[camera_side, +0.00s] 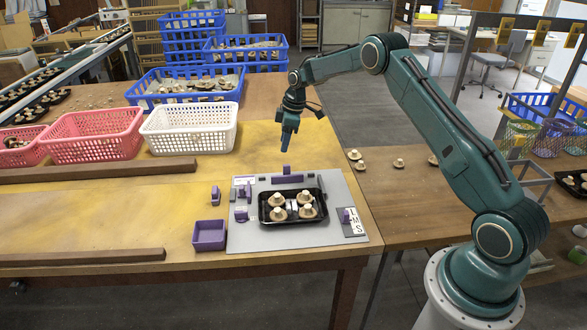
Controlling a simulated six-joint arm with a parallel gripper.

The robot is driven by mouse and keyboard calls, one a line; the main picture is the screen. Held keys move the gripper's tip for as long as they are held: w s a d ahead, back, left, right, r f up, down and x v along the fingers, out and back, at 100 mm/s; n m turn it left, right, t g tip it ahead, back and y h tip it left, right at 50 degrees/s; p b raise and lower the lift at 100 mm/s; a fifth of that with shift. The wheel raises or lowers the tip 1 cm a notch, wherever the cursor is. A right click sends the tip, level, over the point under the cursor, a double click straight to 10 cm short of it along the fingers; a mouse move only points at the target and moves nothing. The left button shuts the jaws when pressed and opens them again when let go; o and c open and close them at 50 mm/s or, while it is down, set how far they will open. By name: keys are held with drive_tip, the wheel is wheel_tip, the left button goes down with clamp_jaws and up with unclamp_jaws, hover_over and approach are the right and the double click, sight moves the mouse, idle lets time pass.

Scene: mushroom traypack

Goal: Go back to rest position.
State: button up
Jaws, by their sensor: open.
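My gripper (286,143) hangs in the air above the back edge of the grey board, pointing down, with nothing seen in it. It is open, though its fingers are small in this view. Below it and to the front, a black tray (263,213) lies on the grey board (340,185). Several pale mushrooms (305,197) sit in the tray. My gripper is clear of the tray and the mushrooms.
Purple fixtures (287,178) stand on the board, and a purple box (209,235) is at its left. White (190,128) and pink (92,135) baskets and a blue crate (186,87) stand behind. Loose mushrooms (398,163) lie on the right table. Wooden rails cross the left table.

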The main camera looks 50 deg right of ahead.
drive_tip(key=s+a+r+m, duration=0.1)
drive_tip(key=s+a+r, duration=0.35)
drive_tip(key=r, duration=0.35)
drive_tip(key=s+a+r+m+t+h, duration=0.1)
drive_tip(key=s+a+r+m, duration=0.1)
drive_tip(key=s+a+r, duration=0.35)
drive_tip(key=s+a+r+m, duration=0.1)
drive_tip(key=s+a+r, duration=0.2)
drive_tip(key=s+r, duration=0.5)
drive_tip(key=s+a+r+m+t, duration=0.1)
drive_tip(key=s+a+m, duration=0.1)
drive_tip(key=s, duration=1)
drive_tip(key=s+a+r+m+t, duration=0.1)
drive_tip(key=s+a+m, duration=0.1)
drive_tip(key=s, duration=1)
drive_tip(key=shift+s+a, duration=0.25)
drive_tip(key=shift+a, duration=0.6)
